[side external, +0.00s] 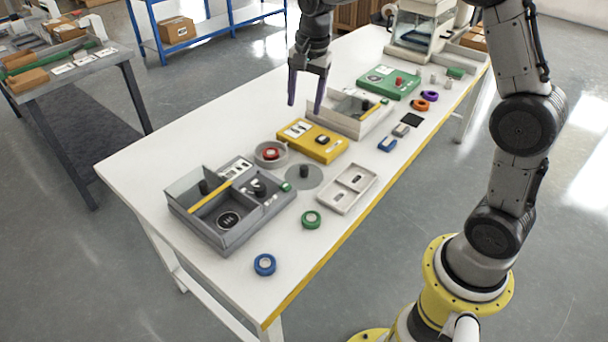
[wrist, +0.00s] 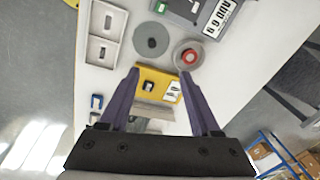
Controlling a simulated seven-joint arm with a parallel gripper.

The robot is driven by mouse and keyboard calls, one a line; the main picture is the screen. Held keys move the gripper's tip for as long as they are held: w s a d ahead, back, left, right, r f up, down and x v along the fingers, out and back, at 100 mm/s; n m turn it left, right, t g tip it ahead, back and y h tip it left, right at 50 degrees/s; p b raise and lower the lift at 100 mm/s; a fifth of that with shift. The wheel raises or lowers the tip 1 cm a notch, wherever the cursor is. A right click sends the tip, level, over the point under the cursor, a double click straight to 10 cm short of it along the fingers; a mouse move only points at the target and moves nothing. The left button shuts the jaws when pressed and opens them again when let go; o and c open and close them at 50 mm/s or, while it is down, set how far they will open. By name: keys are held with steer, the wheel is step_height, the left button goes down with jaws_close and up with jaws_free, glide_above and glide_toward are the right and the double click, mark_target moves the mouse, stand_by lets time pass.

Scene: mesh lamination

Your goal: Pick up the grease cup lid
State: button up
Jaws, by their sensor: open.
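A flat grey disc with a dark knob, which looks like the grease cup lid (side external: 316,184), lies on the white table. It also shows in the wrist view (wrist: 141,46), near the top middle. A round grey cup with something red inside (side external: 259,159) stands beside it; the wrist view shows it too (wrist: 177,52). My gripper (side external: 305,107) is open and empty, pointing down above the table, away from the disc. In the wrist view its fingers (wrist: 159,73) spread on either side of a yellow box, with the disc beyond their tips.
The yellow box (side external: 330,151) and a grey-white bin (side external: 350,126) stand near my gripper. A grey divided tray (side external: 229,239) is at the near left, and a pale two-slot tray (side external: 337,201) lies right of the disc.

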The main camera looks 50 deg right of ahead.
steer(key=g, duration=0.1)
glide_above(304, 167)
step_height(304, 167, down, 6)
steer(key=shift+g, duration=0.4)
steer(key=f, duration=1)
steer(key=shift+s, duration=0.25)
steer(key=shift+w+f, duration=0.15)
steer(key=shift+f, duration=1.3)
steer(key=shift+w+f, duration=0.1)
steer(key=shift+f, duration=1.35)
jaws_close()
